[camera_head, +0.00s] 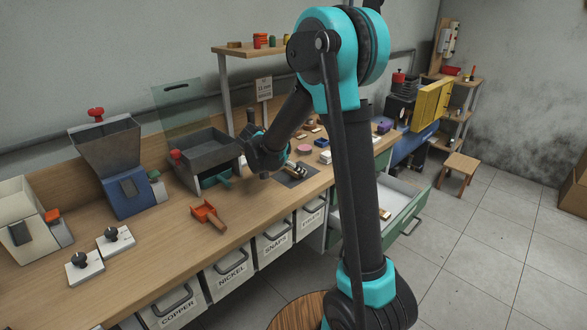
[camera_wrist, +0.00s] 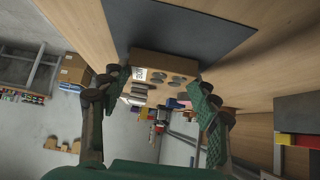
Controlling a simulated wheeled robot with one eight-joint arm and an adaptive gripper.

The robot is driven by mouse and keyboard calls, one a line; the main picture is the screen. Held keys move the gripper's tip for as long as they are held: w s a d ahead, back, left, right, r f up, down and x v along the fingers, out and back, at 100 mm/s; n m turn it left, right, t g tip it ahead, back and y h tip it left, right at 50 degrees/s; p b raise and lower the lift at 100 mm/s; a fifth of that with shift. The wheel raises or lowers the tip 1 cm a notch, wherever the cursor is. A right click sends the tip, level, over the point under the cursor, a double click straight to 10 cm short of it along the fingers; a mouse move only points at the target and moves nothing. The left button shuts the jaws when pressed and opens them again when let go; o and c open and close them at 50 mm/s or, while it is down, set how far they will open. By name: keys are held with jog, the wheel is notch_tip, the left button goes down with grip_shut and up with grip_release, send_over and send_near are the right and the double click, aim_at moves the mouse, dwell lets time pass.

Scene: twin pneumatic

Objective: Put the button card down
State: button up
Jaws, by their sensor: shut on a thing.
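The button card (camera_wrist: 165,68) is a brown card with a white printed label and several grey buttons. My gripper (camera_wrist: 160,84) is shut on it, with one green-padded finger at each side. In the head view my gripper (camera_head: 284,163) is low over the workbench, and the card (camera_head: 294,168) shows small and partly hidden at its fingers. The card is over a dark grey mat (camera_head: 298,180), which also shows in the wrist view (camera_wrist: 180,28). I cannot tell whether the card touches the mat.
A grey hopper bin (camera_head: 213,155) stands left of my gripper, with an orange scoop (camera_head: 208,215) in front. A pink round item (camera_head: 303,149) and small blocks lie behind the mat. A green-fronted drawer (camera_head: 405,215) stands open below the bench.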

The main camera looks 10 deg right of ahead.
jog(key=o, duration=1.1)
jog(key=shift+f, duration=0.1)
jog(key=shift+o, duration=0.2)
jog(key=v, duration=1.2)
jog(key=s+d+f+n+g+y, duration=0.1)
jog(key=s+d+f+n+y, duration=0.25)
jog(key=s+d+f, duration=0.45)
jog(key=s+d+f+n+y, duration=0.2)
jog(key=s+f+n, duration=0.1)
jog(key=s, duration=0.5)
jog(key=s+d+f+n+y, duration=0.1)
jog(key=s+f+n, duration=0.3)
jog(key=s, duration=0.5)
jog(key=shift+d+y, duration=0.35)
jog(key=shift+d, duration=0.15)
jog(key=shift+s+r, duration=0.1)
jog(key=shift+s, duration=0.05)
